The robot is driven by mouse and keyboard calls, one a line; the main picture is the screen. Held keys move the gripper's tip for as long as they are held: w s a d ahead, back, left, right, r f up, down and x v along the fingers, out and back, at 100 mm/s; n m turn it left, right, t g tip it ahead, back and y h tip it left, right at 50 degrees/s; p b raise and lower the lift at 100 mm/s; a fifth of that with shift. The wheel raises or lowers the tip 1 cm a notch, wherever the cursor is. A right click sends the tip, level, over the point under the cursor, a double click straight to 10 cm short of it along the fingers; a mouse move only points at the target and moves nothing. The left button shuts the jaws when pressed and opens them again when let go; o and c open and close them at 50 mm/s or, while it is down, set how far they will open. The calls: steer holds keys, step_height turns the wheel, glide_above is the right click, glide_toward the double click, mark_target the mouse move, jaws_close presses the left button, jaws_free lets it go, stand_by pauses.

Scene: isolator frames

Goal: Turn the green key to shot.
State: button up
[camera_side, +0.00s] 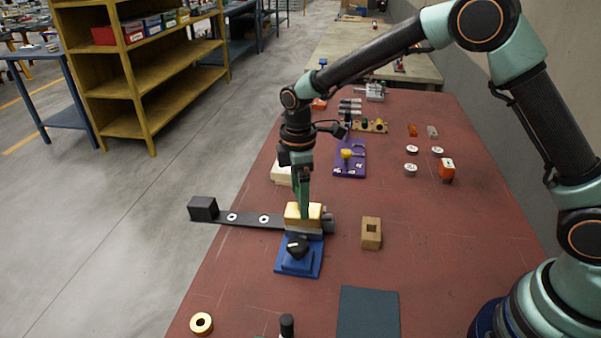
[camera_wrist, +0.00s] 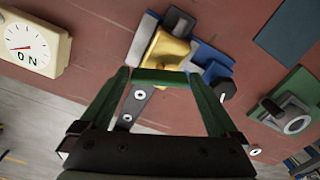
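My gripper (camera_side: 304,214) points down at the gold block (camera_side: 296,213) on the dark bar's right end. In the wrist view a green bar, which I take for the green key (camera_wrist: 160,76), spans between my two green fingertips and touches both. It lies against the near side of the gold block (camera_wrist: 166,52). A blue base (camera_side: 300,262) with a black knob (camera_side: 297,246) stands just in front of the block. No "shot" mark is readable, and the key's lower part is hidden.
The dark bar (camera_side: 245,220) with two white rings runs left past the table edge to a black block (camera_side: 203,208). A cream dial (camera_wrist: 35,42) reads ON. A wooden block (camera_side: 371,233), a purple board (camera_side: 349,170) and a dark mat (camera_side: 368,315) lie nearby.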

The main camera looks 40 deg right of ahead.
steer(key=c, duration=0.8)
steer(key=shift+m, duration=2.3)
steer(key=shift+c, duration=0.2)
steer(key=o, duration=1.1)
steer(key=shift+r, duration=0.1)
step_height(320, 180, up, 12)
